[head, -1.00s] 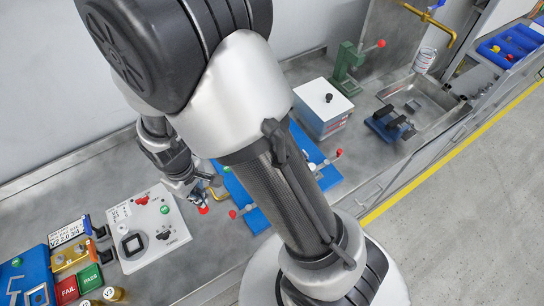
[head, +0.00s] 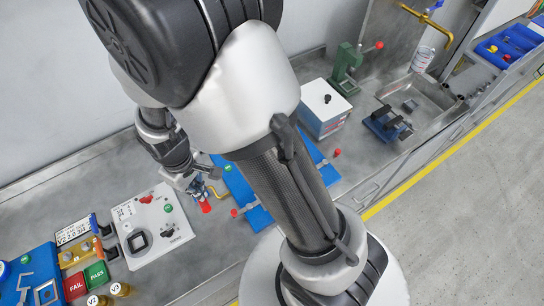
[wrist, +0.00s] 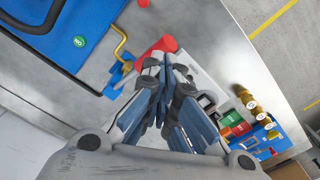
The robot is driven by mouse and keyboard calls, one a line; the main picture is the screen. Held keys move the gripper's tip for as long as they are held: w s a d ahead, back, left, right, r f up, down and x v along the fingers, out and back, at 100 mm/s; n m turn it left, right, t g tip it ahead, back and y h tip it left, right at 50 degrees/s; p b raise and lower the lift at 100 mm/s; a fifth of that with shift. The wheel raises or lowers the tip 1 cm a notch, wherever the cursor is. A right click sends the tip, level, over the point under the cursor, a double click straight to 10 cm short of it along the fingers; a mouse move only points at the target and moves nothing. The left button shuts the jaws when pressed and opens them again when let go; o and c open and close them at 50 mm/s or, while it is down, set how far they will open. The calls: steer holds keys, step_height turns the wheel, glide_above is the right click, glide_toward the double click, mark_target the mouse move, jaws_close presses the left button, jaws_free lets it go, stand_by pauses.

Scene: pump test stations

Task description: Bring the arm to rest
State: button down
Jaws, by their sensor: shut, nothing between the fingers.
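My gripper (head: 203,193) is shut and empty. In the head view it hangs low over the steel bench, between the blue board and the white control panel, close to a red knob (head: 206,207). My arm bends down from the top of the view and hides much of the blue board. In the wrist view my gripper (wrist: 166,66) has its fingers together, pointing towards a red cylinder (wrist: 157,48) and a blue fitting (wrist: 121,76). I cannot tell whether the fingertips touch them.
The blue board (head: 253,208) lies beside my gripper. The white panel (head: 146,222) stands left of it, with labelled FAIL (head: 74,286) and PASS (head: 97,274) blocks further left. A white-topped box (head: 325,100), a blue vise (head: 387,124) and a sink (head: 424,98) are to the right.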

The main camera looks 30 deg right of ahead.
steer(key=shift+r, duration=0.6)
steer(key=s+d+r+m+t+b, duration=0.2)
steer(key=s+d+r+m+b, duration=0.15)
steer(key=d+r+b, duration=0.45)
steer(key=s+d+m+t+b, duration=0.2)
steer(key=s+d+b, duration=0.1)
steer(key=s+b, duration=0.4)
steer(key=s, duration=0.3)
steer(key=shift+t, duration=0.3)
